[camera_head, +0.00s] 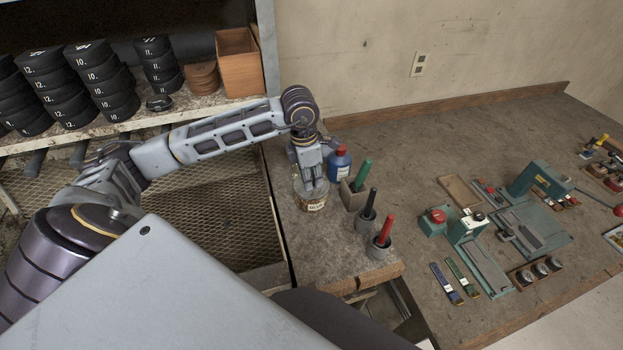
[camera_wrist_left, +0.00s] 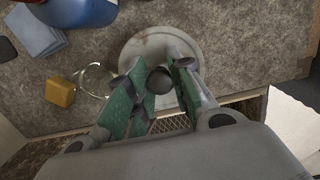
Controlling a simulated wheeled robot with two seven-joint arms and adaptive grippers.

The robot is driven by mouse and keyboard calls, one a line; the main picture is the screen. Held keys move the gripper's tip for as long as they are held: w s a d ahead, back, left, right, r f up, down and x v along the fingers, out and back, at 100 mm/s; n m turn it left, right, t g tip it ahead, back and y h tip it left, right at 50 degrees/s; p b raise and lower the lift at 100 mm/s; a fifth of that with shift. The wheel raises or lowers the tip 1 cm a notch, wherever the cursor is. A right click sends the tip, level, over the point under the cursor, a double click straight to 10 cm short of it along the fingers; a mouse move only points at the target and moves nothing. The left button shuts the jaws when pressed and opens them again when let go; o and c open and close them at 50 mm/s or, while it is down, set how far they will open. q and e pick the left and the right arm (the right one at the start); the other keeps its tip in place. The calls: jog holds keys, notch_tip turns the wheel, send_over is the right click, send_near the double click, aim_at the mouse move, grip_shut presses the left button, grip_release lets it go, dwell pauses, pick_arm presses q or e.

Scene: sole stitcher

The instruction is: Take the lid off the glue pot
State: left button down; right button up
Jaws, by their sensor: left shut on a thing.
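The glue pot (camera_head: 313,202) is a squat jar with a pale label near the left edge of the worktop. My left gripper (camera_head: 312,182) points down at it from above. In the left wrist view, the lid (camera_wrist_left: 140,48) is a round grey disc with a dark round knob (camera_wrist_left: 160,80). The fingers of my left gripper (camera_wrist_left: 162,82) stand on either side of the knob and are shut on it. The gripper hides part of the lid, and I cannot tell whether the lid sits on the pot or is raised. My right gripper is not in view.
A blue bottle (camera_head: 338,164) with a red cap stands close behind the gripper. Holders with green (camera_head: 361,174), black (camera_head: 369,204) and red (camera_head: 384,231) handled tools stand right of the pot. A yellow block (camera_wrist_left: 60,92) lies near it.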

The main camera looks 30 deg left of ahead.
pick_arm(q)
jog(key=shift+r+b, duration=0.7)
jog(key=shift+r, duration=4.25)
jog(key=shift+s, duration=0.1)
